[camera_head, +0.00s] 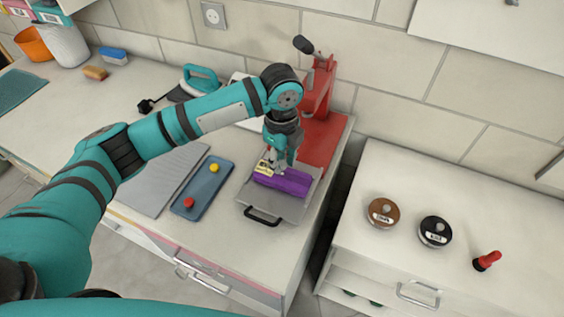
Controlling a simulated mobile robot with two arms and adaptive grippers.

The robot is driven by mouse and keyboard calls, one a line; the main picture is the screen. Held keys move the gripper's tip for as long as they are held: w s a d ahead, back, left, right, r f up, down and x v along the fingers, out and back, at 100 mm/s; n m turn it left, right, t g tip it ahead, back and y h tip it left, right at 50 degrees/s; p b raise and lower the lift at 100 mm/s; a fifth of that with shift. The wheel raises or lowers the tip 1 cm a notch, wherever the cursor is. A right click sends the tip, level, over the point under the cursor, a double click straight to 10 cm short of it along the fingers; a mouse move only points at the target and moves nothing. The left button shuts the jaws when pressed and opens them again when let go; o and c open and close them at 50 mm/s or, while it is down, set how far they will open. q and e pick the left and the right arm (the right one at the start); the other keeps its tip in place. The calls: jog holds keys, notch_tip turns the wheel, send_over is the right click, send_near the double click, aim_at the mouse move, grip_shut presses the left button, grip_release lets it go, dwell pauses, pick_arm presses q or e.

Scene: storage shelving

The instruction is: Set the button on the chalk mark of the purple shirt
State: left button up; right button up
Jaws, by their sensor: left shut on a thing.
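The purple shirt (288,183) lies folded on a grey tray (262,209) with a black handle, near the front right of the left counter. My left gripper (274,169) points down at the shirt's left back part. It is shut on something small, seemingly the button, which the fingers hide. I cannot tell whether it touches the cloth. A pale yellow patch (262,167) shows beside the fingers. The chalk mark cannot be made out. My right gripper is not in view.
A red press (318,95) stands just behind the tray. A blue tray (204,187) with a red and a yellow knob lies to its left, beside a grey ribbed board (160,180). Two round tins and a red-handled stamp (487,261) are on the right cabinet, across a gap.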

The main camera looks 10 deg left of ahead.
aim_at(282, 161)
pick_arm(q)
jog(key=shift+w, duration=0.3)
jog(key=shift+f, duration=0.3)
notch_tip(282, 161, down, 2)
jog(key=shift+f+p, duration=0.1)
jog(key=shift+p, duration=0.65)
jog(key=shift+f, duration=0.4)
jog(key=shift+f, duration=0.15)
jog(key=o, duration=0.8)
jog(key=shift+c, duration=0.2)
